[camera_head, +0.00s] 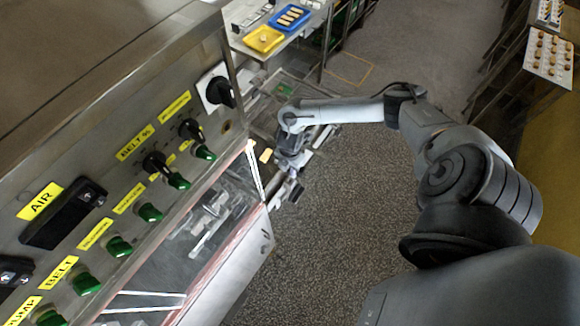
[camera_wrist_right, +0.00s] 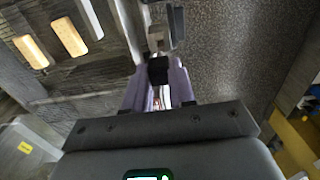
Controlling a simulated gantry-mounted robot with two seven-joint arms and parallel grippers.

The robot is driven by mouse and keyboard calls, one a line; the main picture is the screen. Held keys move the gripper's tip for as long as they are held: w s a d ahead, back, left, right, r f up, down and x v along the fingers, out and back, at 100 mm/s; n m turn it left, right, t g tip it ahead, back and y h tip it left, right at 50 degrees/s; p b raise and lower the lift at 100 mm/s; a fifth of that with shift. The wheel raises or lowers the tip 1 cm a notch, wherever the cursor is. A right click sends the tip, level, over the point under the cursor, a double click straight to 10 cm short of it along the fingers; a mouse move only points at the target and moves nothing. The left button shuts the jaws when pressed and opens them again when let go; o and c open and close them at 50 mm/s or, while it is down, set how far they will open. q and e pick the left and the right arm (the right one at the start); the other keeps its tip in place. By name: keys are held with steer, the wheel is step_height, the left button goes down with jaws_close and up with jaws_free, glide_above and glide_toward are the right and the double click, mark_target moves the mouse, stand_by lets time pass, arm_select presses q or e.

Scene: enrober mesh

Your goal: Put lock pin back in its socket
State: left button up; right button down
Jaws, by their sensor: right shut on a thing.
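My right gripper (camera_head: 290,165) is at the far corner of the machine, beyond the control panel. In the right wrist view, its two purple-grey fingers (camera_wrist_right: 158,88) are shut on a black piece (camera_wrist_right: 157,70), which I take to be the lock pin's head. Small metal fittings (camera_wrist_right: 155,38) stand just beyond it. The pin's shaft and socket cannot be made out, so I cannot tell whether the pin is in or out. My left gripper is in neither view.
The control panel (camera_head: 75,243) with green and black knobs fills the left. A clear-sided machine section (camera_head: 205,225) lies below it. A table with yellow (camera_head: 264,39) and blue trays (camera_head: 291,17) stands at the back. A tray of pieces (camera_head: 547,52) is at upper right. Speckled floor (camera_head: 340,220) is open.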

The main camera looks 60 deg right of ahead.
steer(key=shift+f+b, duration=0.75)
steer(key=shift+f, duration=0.65)
steer(key=shift+f+b, duration=1.05)
steer(key=shift+f, duration=0.7)
steer(key=shift+f, duration=0.1)
steer(key=shift+f+b, duration=0.3)
steer(key=shift+f, duration=0.1)
steer(key=c, duration=0.9)
jaws_free()
steer(key=shift+o, duration=0.2)
